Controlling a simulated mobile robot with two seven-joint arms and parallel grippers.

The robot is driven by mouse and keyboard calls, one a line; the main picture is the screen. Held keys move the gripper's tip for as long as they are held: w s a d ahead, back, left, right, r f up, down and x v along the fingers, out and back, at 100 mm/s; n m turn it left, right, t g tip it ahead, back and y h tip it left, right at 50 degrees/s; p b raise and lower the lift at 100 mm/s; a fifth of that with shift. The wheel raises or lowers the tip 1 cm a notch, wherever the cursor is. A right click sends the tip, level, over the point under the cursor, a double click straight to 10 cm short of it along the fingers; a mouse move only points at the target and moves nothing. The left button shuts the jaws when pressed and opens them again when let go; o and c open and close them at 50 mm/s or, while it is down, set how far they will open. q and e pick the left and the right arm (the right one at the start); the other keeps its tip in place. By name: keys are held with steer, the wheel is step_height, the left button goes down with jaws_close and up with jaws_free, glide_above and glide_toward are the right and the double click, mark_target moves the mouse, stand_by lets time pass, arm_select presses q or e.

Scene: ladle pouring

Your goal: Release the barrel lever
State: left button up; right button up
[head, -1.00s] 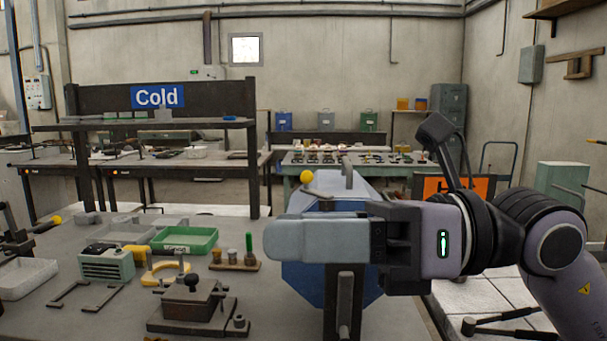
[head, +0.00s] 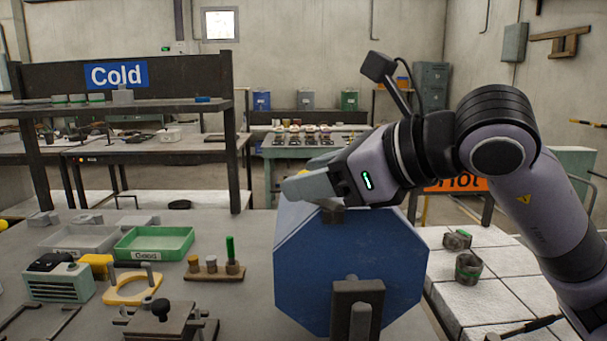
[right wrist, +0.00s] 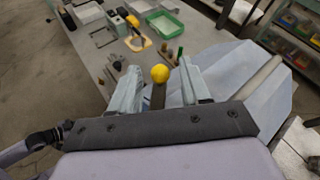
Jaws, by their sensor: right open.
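The blue octagonal barrel (head: 350,265) stands on the bench in the head view, in a dark stand (head: 357,305). Its lever (right wrist: 158,97) is a dark bar with a yellow ball knob (right wrist: 159,73). The right wrist view shows the lever and knob between the two spread fingers of my right gripper (right wrist: 160,88), with gaps at both sides. In the head view my right gripper (head: 300,186) is over the barrel's top and hides most of the lever; only a bit of yellow shows behind it. My left gripper is not in view.
A green tray (head: 153,243), a yellow fixture (head: 133,288) and a wooden peg holder (head: 214,272) lie left of the barrel. A dark shelf with the Cold sign (head: 116,76) stands behind. White tiles (head: 500,300) with two small clamps lie to the right.

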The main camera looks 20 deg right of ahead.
steer(key=shift+x, duration=0.95)
jaws_close()
